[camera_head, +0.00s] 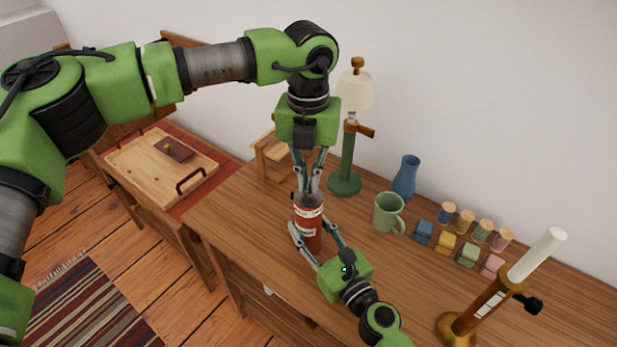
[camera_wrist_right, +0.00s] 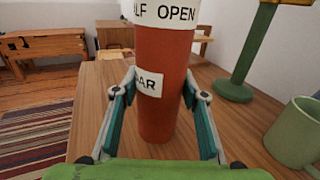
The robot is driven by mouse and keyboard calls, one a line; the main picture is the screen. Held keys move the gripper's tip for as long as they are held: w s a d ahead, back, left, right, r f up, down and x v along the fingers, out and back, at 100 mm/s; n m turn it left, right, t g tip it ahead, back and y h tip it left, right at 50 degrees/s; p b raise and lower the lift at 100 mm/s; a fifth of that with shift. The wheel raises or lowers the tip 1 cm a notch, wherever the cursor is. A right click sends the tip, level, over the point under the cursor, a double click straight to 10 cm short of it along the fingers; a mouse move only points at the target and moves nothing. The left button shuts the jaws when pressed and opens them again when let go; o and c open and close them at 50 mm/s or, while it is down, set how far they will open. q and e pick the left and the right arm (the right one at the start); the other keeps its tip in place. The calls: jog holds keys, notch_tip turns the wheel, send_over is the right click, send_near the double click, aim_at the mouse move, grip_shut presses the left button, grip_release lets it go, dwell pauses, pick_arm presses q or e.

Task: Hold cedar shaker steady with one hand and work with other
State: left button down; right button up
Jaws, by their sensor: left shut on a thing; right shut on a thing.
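The cedar shaker (camera_head: 308,232) is a red-brown cylinder with white labels and a dark top, standing upright on the wooden dresser. My right gripper (camera_head: 320,240) is shut around its lower body from the front. In the right wrist view the shaker (camera_wrist_right: 160,108) stands between the fingers of my right gripper (camera_wrist_right: 160,105), with labels reading "LF OPEN" and "AR". My left gripper (camera_head: 308,186) comes down from above and is shut on the shaker's dark top. The fingers partly hide that top.
A green lamp (camera_head: 346,165), green mug (camera_head: 388,214) and blue vase (camera_head: 406,177) stand behind to the right. Several small coloured blocks and wooden-topped jars (camera_head: 465,222) and a brass candle holder (camera_head: 455,325) are farther right. A wooden tray (camera_head: 130,160) lies at left.

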aim_at(309, 182)
pick_arm(q)
jog(key=n, duration=1.3)
dwell(0.5)
jog(key=c, duration=2.2)
grip_release()
notch_tip(309, 182, up, 12)
jog(key=shift+r, duration=0.1)
